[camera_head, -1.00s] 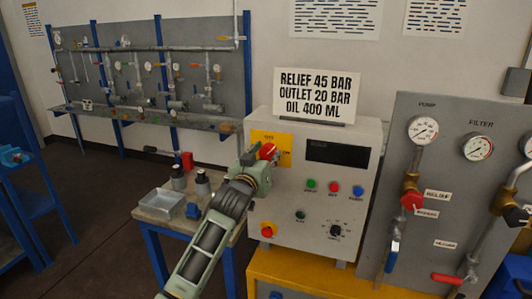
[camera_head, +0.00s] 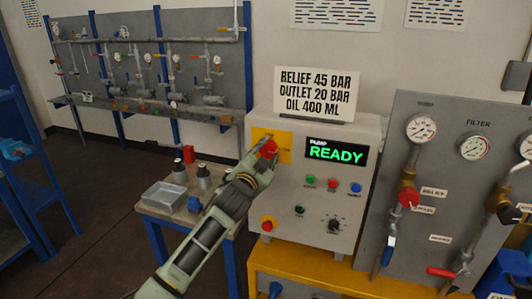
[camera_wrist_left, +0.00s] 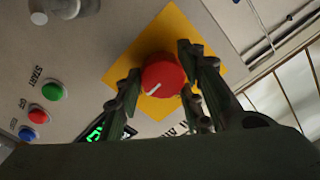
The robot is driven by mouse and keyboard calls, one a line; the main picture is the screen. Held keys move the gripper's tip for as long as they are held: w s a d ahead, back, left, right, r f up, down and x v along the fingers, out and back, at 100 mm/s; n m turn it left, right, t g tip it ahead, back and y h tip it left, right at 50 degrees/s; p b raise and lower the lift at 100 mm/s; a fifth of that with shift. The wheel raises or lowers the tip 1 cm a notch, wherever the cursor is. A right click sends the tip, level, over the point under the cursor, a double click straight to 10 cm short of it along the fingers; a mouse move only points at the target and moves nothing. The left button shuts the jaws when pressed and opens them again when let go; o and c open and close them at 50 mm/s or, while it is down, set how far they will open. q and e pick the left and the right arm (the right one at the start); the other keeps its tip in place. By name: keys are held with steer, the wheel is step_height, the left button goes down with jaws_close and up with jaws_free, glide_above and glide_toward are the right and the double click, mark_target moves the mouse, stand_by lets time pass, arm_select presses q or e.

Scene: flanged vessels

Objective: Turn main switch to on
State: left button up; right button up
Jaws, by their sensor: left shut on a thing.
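The main switch is a red round knob (camera_head: 268,148) on a yellow plate (camera_head: 285,147), at the upper left of the grey control box (camera_head: 312,232). The left wrist view shows the red knob (camera_wrist_left: 162,78) with a white pointer mark, on the yellow plate (camera_wrist_left: 203,50). In the head view the left gripper (camera_head: 258,160) partly covers the switch. The box display (camera_head: 336,151) is lit green and reads "PUMP READY". My right gripper is not in view.
Green, red and blue buttons (camera_head: 333,184), a black dial (camera_head: 334,226) and a red stop knob (camera_head: 268,224) sit lower on the box. A gauge panel (camera_head: 440,150) stands close on the right. A small bench with a metal tray (camera_head: 165,194) stands left.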

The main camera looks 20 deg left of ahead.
arm_select(q)
steer(key=shift+f+m, duration=0.3)
stand_by(0.4)
steer(key=o, duration=1.1)
steer(key=shift+d, duration=0.1)
steer(key=shift+r, duration=0.1)
steer(key=s, duration=1.2)
steer(key=shift+a, duration=0.25)
